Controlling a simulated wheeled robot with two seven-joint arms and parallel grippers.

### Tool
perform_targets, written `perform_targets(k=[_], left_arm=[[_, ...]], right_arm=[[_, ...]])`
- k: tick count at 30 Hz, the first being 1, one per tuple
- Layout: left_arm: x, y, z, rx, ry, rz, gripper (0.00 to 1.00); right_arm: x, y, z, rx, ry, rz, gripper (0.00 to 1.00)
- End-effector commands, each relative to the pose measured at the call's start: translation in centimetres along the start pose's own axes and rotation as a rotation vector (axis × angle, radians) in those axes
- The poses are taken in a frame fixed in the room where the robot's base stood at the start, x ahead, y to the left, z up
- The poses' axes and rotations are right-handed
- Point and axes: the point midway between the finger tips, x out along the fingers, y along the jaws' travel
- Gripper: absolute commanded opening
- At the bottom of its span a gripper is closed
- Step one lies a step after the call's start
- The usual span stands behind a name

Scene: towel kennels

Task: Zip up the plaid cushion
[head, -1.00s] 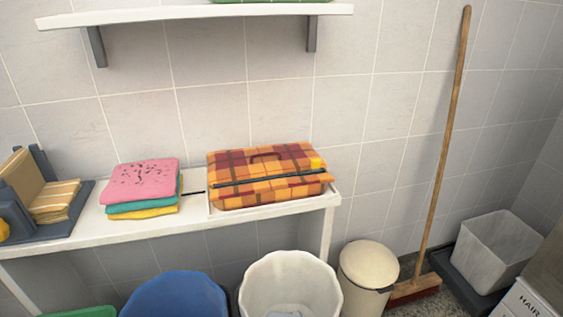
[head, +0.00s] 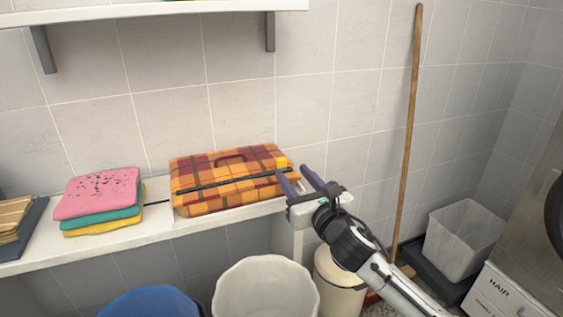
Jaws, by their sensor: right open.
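The plaid cushion (head: 215,197) lies on a white tray on the shelf, orange, yellow and dark red, with a handle on top. A dark zip line runs along its front upper side. A small yellow tab (head: 281,162) sits at its right end. My right gripper (head: 296,175) is open, with its two purple fingers beside the cushion's right end, near the yellow tab. I cannot tell whether a finger touches the cushion. The fingers hide part of the cushion's right end. My left gripper is not in view.
Folded pink, teal and yellow towels (head: 103,195) lie left of the cushion on the white shelf (head: 95,240). A white bin (head: 265,287) and a cream bin (head: 338,280) stand below. A broom (head: 411,120) leans on the wall at right. A wall shelf (head: 150,10) hangs above.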

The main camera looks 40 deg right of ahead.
Motion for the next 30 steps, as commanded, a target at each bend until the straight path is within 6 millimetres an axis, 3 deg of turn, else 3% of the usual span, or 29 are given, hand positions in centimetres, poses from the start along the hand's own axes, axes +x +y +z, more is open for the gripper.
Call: perform_targets(k=[6,12,18,25,26,30], left_arm=[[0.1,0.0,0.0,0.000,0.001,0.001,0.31],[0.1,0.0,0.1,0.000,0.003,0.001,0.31],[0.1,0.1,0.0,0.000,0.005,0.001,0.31],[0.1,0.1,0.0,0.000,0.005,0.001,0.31],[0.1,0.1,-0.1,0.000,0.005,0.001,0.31],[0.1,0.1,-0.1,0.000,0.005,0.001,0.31]], right_arm=[[4.3,0.0,0.1,0.006,-0.001,-0.001,0.41],[7.2,0.1,-0.1,0.007,0.001,0.001,0.41],[8.4,0.1,-0.1,0.006,0.001,0.002,0.41],[8.5,0.1,-0.1,0.006,0.002,0.002,0.41],[8.5,0.1,-0.1,0.006,0.002,0.002,0.39],[8.5,0.1,-0.1,0.006,0.002,0.002,0.15]])
